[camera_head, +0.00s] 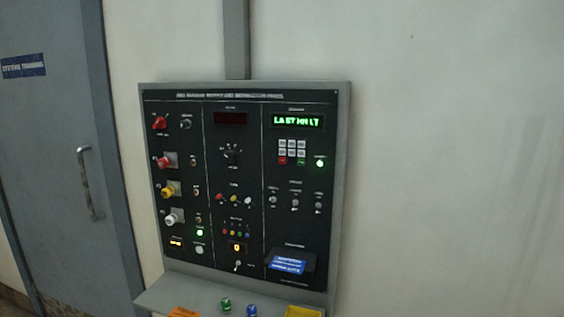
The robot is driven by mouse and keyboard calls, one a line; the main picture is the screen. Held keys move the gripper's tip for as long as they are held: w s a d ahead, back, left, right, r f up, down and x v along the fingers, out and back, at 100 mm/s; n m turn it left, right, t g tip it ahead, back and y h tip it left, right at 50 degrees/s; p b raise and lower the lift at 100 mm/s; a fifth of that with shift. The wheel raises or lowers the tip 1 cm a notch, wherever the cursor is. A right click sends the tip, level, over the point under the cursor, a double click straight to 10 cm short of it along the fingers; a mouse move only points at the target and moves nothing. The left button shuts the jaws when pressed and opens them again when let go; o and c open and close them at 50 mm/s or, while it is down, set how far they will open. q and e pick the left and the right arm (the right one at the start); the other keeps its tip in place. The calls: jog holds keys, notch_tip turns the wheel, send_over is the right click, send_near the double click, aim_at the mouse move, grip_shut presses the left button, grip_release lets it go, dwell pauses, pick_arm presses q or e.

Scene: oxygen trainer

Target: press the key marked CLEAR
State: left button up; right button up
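The control panel (236,185) is a dark board in a grey frame on the wall. At its upper right is a keypad of pale keys (291,148) in rows. The key labels are too small to read, so I cannot tell which key is marked CLEAR. A green display (297,121) above the keypad shows lit characters, roughly "LA ST MN LT". Neither of my grippers is in view.
A grey shelf (150,298) juts out below the panel, with a green knob (225,304), a blue knob (251,310) and a yellow tray (303,312). Red, yellow and white knobs line the panel's left side. A grey door (55,150) stands left; bare wall lies right.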

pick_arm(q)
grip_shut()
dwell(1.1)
